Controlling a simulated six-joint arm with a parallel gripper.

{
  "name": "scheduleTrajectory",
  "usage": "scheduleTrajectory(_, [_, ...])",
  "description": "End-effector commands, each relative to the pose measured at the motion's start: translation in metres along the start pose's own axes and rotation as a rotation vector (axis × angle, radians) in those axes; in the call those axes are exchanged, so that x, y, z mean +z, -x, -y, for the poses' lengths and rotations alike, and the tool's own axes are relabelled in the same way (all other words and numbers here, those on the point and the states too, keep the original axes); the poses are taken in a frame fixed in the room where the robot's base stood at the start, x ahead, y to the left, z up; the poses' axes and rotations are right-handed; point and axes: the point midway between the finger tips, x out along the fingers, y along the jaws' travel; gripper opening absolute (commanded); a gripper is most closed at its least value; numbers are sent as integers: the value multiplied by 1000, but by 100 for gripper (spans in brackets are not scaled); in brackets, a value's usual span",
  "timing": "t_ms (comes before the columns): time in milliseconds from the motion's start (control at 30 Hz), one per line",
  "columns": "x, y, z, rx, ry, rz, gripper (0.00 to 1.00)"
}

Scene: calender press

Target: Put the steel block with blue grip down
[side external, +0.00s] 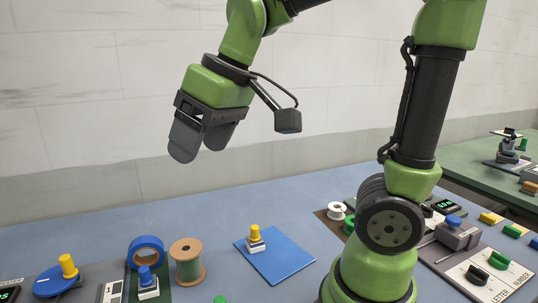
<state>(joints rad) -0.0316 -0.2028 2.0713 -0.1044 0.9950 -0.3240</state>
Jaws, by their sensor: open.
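The steel block with blue grip (148,288) stands upright on a dark green mat (128,290) at the lower left, in front of a blue ring. My gripper (202,146) is high above the table, well clear of the block. Its two wide grey fingers are apart, with nothing seen between them. A similar block with a yellow grip (255,240) stands on a blue mat (286,262) in the middle of the table.
A blue tape ring (146,250) and a green-wound spool (187,262) stand beside the block. A blue disc with a yellow knob (56,279) is at far left. A grey device with a blue top (457,236) and several coloured pieces are at right. The table behind the blue mat is clear.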

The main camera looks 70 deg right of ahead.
Motion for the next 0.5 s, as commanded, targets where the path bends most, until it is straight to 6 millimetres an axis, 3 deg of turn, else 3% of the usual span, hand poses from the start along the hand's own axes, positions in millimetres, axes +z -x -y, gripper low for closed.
scheduleTrajectory(100, [38,22,1,-23,-142,-89,67])
scheduleTrajectory(200, [64,29,2,-44,-241,-142,67])
scheduleTrajectory(333, [85,31,2,-65,-324,-183,67])
scheduleTrajectory(500, [94,30,2,-75,-361,-198,67])
